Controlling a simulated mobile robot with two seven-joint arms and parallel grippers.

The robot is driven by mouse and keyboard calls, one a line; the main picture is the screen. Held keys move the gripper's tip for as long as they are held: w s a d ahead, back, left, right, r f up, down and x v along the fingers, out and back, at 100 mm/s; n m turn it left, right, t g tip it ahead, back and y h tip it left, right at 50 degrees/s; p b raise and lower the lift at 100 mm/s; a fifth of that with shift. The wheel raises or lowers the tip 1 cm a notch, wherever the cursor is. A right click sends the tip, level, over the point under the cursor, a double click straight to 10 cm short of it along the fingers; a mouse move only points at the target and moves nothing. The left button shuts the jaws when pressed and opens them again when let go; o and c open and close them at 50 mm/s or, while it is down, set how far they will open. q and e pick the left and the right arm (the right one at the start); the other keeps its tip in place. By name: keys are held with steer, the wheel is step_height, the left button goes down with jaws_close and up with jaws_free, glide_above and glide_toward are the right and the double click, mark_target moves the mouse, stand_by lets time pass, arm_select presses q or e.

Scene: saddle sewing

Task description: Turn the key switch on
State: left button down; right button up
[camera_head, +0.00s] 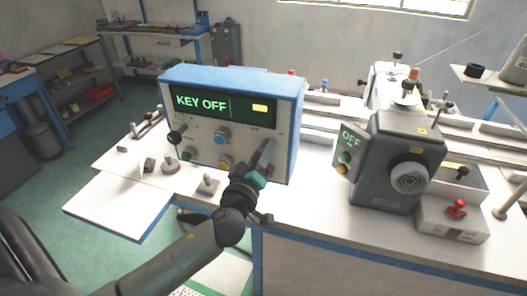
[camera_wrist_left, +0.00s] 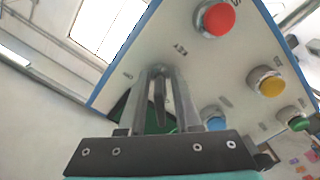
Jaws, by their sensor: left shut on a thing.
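The control box (camera_head: 285,112) with blue edges stands on the white bench, and its display (camera_head: 205,103) reads "KEY OFF" in green beside a yellow block. My left gripper (camera_head: 266,152) is at the right part of the box's front panel. In the left wrist view its fingers (camera_wrist_left: 160,100) are shut on a narrow dark key (camera_wrist_left: 159,103), close to the "KEY" label on the panel. The key switch's base is hidden behind the fingers. In the head view the arm and gripper cover the key. My right gripper is not in view.
The wrist view shows a red button (camera_wrist_left: 215,18), a yellow button (camera_wrist_left: 268,82) and a green button (camera_wrist_left: 299,123) near the fingers. A grey machine (camera_head: 400,150) labelled "OFF" stands to the right.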

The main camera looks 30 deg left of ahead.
arm_select(q)
steer(key=shift+f, duration=0.1)
steer(key=m, duration=0.7)
steer(key=m+p, duration=0.1)
steer(key=m, duration=0.5)
steer(key=m+p, duration=0.1)
steer(key=m, duration=0.3)
steer(key=shift+a+m, duration=0.1)
steer(key=shift+m, duration=0.3)
stand_by(0.5)
steer(key=c, duration=1)
jaws_free()
steer(key=shift+o, duration=0.2)
